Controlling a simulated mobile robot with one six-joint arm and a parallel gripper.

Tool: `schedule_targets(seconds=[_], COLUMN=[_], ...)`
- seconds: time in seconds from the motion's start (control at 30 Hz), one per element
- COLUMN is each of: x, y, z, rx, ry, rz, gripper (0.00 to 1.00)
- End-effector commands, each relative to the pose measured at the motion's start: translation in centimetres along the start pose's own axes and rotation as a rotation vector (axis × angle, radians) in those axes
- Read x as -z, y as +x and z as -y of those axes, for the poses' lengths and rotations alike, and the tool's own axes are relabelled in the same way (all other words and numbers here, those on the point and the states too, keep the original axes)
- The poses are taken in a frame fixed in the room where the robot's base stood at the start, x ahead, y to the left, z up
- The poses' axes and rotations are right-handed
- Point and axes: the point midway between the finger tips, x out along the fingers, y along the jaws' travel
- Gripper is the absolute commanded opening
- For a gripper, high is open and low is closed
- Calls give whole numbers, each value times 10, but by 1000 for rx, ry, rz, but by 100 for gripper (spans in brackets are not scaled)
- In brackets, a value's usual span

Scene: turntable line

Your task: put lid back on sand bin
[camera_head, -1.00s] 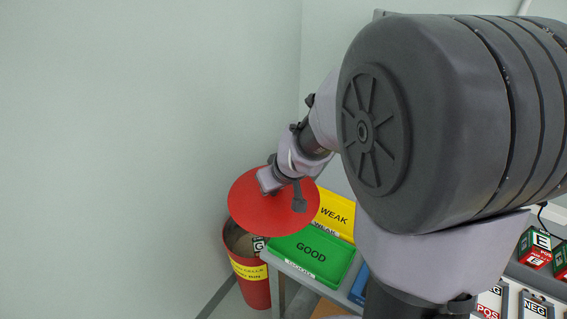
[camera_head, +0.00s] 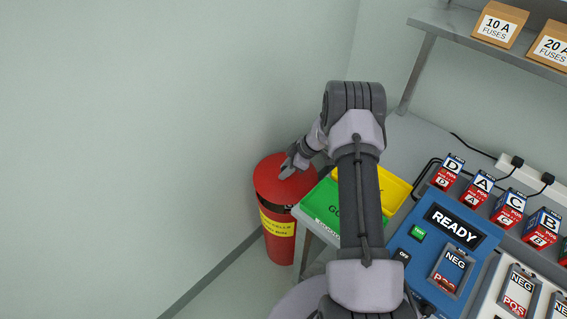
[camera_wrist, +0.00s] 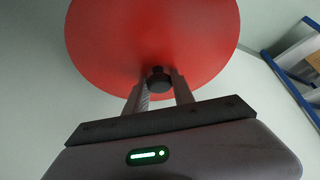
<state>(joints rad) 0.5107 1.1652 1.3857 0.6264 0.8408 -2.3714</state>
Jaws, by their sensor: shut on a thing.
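The red round lid (camera_head: 270,178) is over the top of the red sand bin (camera_head: 280,252), which has a yellow label and stands on the floor by the wall. A dark band shows below the lid's front edge; I cannot tell whether the lid rests on the rim. My gripper (camera_head: 289,170) is at the lid's top. In the wrist view my gripper (camera_wrist: 160,82) is shut on the lid's black knob (camera_wrist: 158,78), and the lid (camera_wrist: 155,30) spreads out beyond the fingers. The bin's inside is hidden.
Green (camera_head: 322,204) and yellow (camera_head: 393,187) trays lie on the bench right of the bin, partly behind my arm. A blue tester (camera_head: 420,250) reading READY and several labelled cells stand further right. The wall is close on the left.

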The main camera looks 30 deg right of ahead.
Motion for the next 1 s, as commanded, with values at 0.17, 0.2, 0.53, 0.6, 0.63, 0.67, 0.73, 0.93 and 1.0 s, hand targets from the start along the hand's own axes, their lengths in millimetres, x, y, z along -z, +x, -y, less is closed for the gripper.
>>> schedule_targets(seconds=[0.17,0.2,0.53,0.6,0.63,0.67,0.73,0.93,1.0], x=[-7,-10,-30,-30,-30,-30,-29,-29,-29], y=[13,18,53,54,54,53,52,52,52], z=[1,1,0,0,0,0,0,0,0], rx=[1,1,-1,-1,-1,-1,-1,-2,-1], ry=[3,4,2,2,3,3,3,3,3], rz=[0,0,0,0,0,0,0,0,0], gripper=[0,0,0,0,0,0,0,0,0])
